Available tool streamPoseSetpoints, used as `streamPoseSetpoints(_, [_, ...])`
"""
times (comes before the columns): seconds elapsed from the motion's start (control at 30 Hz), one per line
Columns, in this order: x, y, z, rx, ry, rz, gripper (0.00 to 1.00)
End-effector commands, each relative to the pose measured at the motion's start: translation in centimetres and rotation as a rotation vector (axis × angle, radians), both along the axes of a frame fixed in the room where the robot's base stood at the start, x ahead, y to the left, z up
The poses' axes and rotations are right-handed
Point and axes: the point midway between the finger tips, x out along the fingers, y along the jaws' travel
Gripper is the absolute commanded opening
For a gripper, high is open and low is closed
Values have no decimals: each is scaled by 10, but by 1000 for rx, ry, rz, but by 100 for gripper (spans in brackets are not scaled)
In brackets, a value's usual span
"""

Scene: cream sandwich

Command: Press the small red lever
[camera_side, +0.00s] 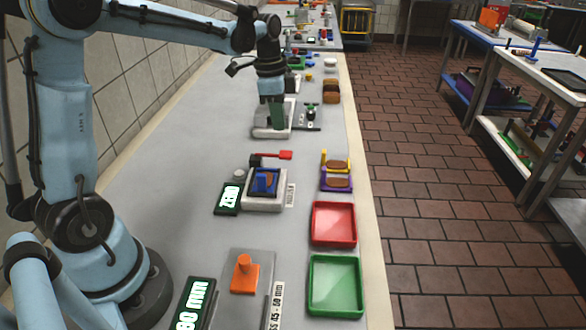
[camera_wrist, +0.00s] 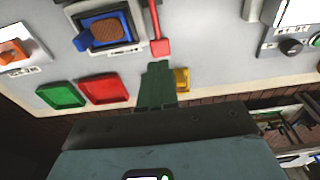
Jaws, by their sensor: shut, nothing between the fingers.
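The small red lever (camera_side: 278,155) sticks out to the right from a dark pivot on the white press unit (camera_side: 250,203). The press unit holds a blue holder (camera_side: 262,184) with a brown biscuit (camera_wrist: 110,31) in it. My gripper (camera_side: 277,124) points down with its green fingers together and empty. In the side view it is farther along the bench than the lever, apart from it. In the wrist view the lever's red pad (camera_wrist: 160,47) shows just past the tips of my fingers (camera_wrist: 160,65). The height gap between them is hard to judge.
A red tray (camera_side: 333,224) and a green tray (camera_side: 335,285) lie at the bench's right edge. A yellow and purple pair of holders (camera_side: 336,165) stands right of the lever. An orange knob (camera_side: 244,273) is nearer.

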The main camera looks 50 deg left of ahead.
Motion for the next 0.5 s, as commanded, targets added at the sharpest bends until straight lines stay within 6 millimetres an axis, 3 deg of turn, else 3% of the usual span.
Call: streamPoseSetpoints(0.5, [4,-4,-55,1,-1,0,0])
